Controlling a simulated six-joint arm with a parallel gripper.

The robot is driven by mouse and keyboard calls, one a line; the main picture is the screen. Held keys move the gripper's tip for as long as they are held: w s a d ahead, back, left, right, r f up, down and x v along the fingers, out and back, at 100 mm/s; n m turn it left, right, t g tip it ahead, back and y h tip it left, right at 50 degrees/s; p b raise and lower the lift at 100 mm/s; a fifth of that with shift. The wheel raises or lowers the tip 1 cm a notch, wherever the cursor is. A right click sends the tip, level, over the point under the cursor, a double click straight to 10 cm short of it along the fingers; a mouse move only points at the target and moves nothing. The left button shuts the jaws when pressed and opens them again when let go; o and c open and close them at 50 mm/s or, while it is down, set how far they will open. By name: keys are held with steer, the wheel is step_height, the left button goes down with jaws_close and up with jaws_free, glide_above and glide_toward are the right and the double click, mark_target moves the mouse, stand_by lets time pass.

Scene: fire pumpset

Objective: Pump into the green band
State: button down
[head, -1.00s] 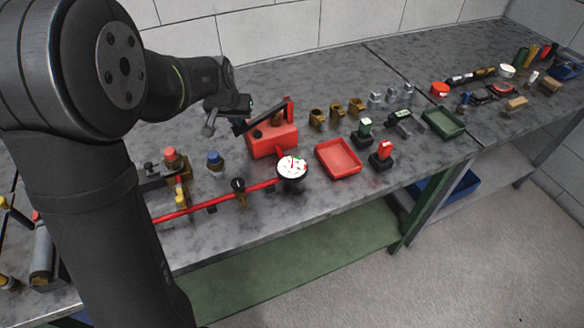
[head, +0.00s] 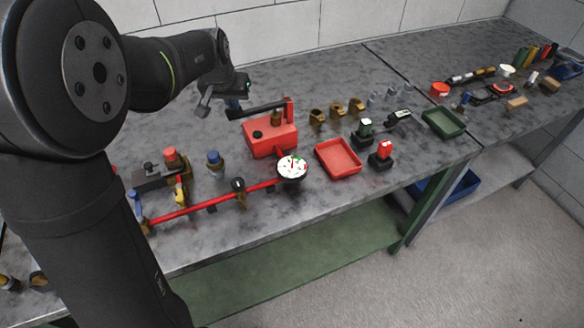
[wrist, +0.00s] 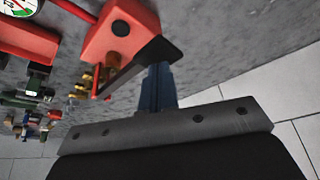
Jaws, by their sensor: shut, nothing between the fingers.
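The red hand pump (head: 272,139) stands on the grey bench, with a black lever (head: 262,110) reaching left from its upright red post. It also shows in the wrist view as a red box (wrist: 115,35). My gripper (head: 233,104) is shut and empty at the lever's free end. In the wrist view its blue fingers (wrist: 157,88) sit right by the lever's tip (wrist: 160,48); whether they touch it I cannot tell. The round white gauge (head: 292,167) is in front of the pump, with red and green marks on its face. Its needle reading is too small to tell.
A red pipe (head: 205,204) with valves runs left from the gauge. A red tray (head: 338,158) and a red switch (head: 382,152) stand to the right. Brass fittings (head: 337,110) stand behind. Bare bench lies in front of the pipe.

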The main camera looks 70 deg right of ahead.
stand_by(0.4)
steer(key=shift+r, duration=3)
steer(key=shift+f, duration=3.25)
